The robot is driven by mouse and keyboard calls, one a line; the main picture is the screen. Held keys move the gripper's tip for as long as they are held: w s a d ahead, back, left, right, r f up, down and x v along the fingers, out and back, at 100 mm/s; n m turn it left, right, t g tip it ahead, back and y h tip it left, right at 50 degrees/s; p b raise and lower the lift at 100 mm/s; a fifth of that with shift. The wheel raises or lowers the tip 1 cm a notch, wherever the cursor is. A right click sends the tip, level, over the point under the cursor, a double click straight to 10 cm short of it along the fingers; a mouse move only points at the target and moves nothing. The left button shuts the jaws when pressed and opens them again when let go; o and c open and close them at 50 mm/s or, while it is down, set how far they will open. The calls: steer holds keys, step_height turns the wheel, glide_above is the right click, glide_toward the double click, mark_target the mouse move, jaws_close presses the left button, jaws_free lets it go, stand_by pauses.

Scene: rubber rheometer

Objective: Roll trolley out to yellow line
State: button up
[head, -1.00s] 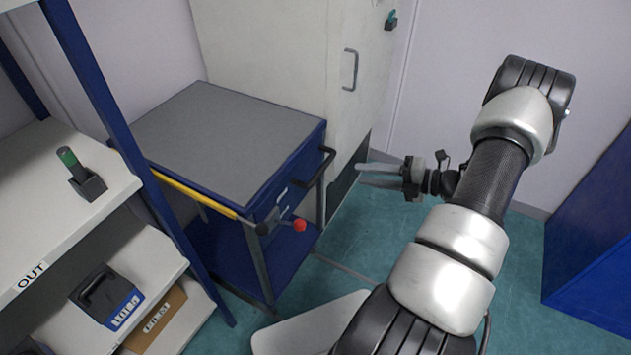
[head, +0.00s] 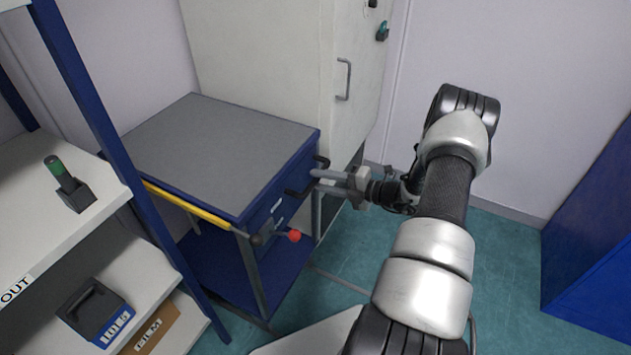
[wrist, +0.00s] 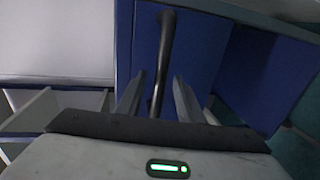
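The trolley (head: 215,150) is blue with a grey top and stands beside a tall pale cabinet. Its black bar handle (head: 318,163) is on the right side; in the wrist view the handle (wrist: 166,48) runs between my two fingers. My gripper (head: 315,181) is at the handle, with its fingers pointing left toward the trolley. In the wrist view my gripper (wrist: 158,92) is open, with a gap showing on each side of the bar. A yellow rod (head: 187,205) runs along the trolley's front edge, near a red knob (head: 294,236). No yellow floor line is in view.
A shelf rack with a blue post (head: 95,110) stands close at the left, holding boxes and a green-topped item. The pale cabinet (head: 270,60) is behind the trolley. Green floor (head: 500,260) is open at the right, up to a blue unit (head: 595,240).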

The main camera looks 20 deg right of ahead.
steer(key=shift+x, duration=1.25)
jaws_close()
